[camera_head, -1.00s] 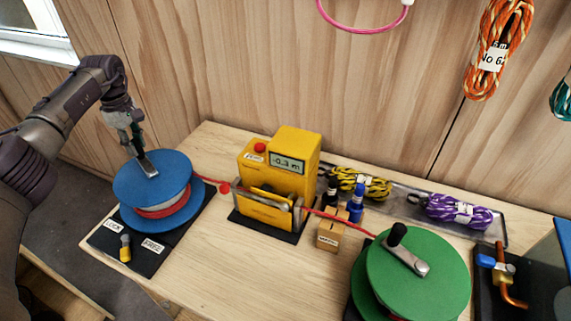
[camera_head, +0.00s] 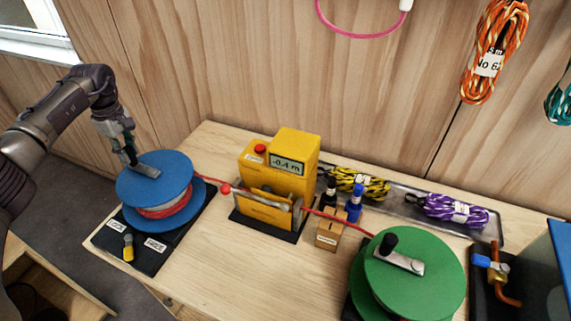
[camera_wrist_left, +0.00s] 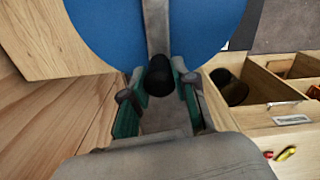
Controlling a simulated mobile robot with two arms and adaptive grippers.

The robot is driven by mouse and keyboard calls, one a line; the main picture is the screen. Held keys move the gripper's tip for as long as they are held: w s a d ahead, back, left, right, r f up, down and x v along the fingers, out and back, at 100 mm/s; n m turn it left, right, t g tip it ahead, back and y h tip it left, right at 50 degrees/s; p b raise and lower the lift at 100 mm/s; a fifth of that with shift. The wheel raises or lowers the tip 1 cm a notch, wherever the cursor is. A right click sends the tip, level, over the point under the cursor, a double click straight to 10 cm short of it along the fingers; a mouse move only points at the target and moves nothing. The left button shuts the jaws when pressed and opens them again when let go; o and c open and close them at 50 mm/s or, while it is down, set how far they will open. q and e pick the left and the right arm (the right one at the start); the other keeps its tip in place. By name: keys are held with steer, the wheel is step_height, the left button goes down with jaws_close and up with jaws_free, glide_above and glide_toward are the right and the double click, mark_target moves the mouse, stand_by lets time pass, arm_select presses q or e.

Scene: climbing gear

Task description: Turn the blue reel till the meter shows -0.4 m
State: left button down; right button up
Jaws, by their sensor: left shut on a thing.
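The blue reel (camera_head: 160,179) stands on a black base at the left of the bench, with red rope wound below its top disc. A grey crank arm lies on the disc, with a black knob (camera_wrist_left: 159,75) at its end. My left gripper (camera_head: 131,158) is shut on that knob at the far-left side of the disc; the wrist view shows a finger on each side of it (camera_wrist_left: 158,92). The yellow meter (camera_head: 288,149) reads -0.4 m. Red rope runs from the blue reel through the meter to the green reel (camera_head: 415,275). My right gripper is not in view.
A lever with a yellow grip (camera_head: 128,249) sits on the blue reel's base between two labels. A small wooden block (camera_head: 329,233) with two bottles stands right of the meter. A tray behind holds yellow and purple rope coils (camera_head: 455,210). A wooden wall is close behind.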

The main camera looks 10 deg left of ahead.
arm_select(q)
steer(key=shift+s, duration=0.15)
stand_by(0.8)
steer(key=shift+s+a+p, duration=0.1)
steer(key=shift+s+p, duration=0.25)
steer(key=shift+p, duration=0.1)
steer(key=shift+s+a+p, duration=0.1)
steer(key=shift+s+p, duration=0.2)
steer(key=shift+s, duration=0.2)
steer(key=c, duration=0.8)
jaws_free()
